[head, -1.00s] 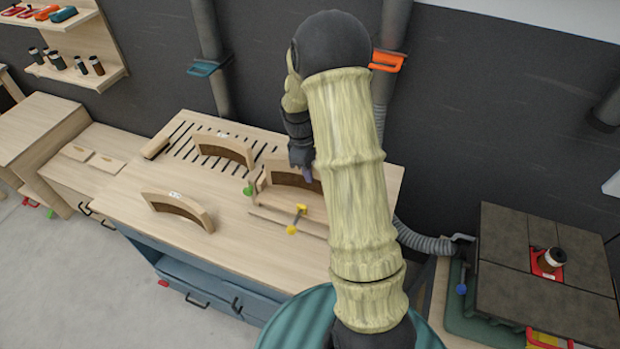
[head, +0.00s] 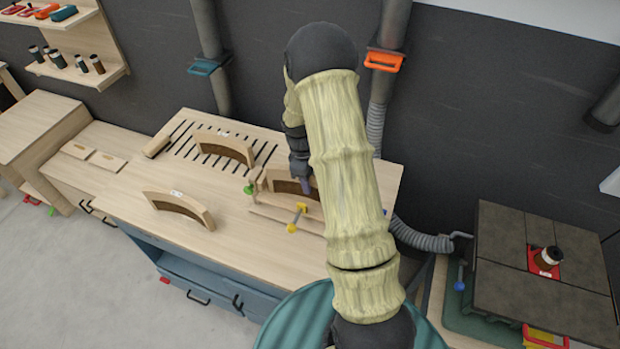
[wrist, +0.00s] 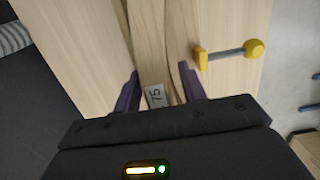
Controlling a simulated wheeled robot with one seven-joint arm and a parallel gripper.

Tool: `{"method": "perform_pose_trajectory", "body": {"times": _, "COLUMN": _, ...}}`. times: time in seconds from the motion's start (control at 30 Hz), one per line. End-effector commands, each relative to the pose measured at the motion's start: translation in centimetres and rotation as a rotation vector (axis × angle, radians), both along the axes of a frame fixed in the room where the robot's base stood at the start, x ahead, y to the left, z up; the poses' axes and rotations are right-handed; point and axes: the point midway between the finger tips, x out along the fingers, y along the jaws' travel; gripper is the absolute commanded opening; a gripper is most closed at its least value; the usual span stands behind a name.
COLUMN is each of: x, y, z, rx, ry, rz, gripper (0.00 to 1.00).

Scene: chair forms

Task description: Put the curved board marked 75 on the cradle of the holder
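The curved board marked 75 (wrist: 155,97) shows end-on between my purple fingertips in the wrist view, its white label facing up. In the head view the board (head: 291,187) stands with its dark inner face toward the front, low over or on the holder; contact with the cradle is not clear. The light wooden holder (head: 285,217) has a green knob at its left and a yellow-ended clamp (head: 298,217) at its front. My gripper (wrist: 160,88) appears shut on the board, one finger on each side. My arm hides the board's right end in the head view.
Two other curved boards stand on the bench, one on the slotted area (head: 224,148) and one at the front left (head: 180,207). Bare bench top lies between them. A wooden block (head: 157,146) lies at the back left. A dark-topped table (head: 545,275) stands at the right.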

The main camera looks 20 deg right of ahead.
Motion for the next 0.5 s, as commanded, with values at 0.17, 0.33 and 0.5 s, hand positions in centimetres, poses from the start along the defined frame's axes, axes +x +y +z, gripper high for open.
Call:
{"method": "perform_pose_trajectory", "body": {"times": 0.17, "x": 0.0, "y": 0.0, "z": 0.0, "rx": 0.0, "ry": 0.0, "rz": 0.0, "gripper": 0.42}}
{"method": "perform_pose_trajectory", "body": {"times": 0.33, "x": 0.0, "y": 0.0, "z": 0.3, "rx": 0.0, "ry": 0.0, "rz": 0.0, "gripper": 0.42}}
{"method": "perform_pose_trajectory", "body": {"times": 0.5, "x": 0.2, "y": 0.1, "z": 1.4, "rx": -0.001, "ry": -0.004, "rz": -0.001, "gripper": 0.42}}
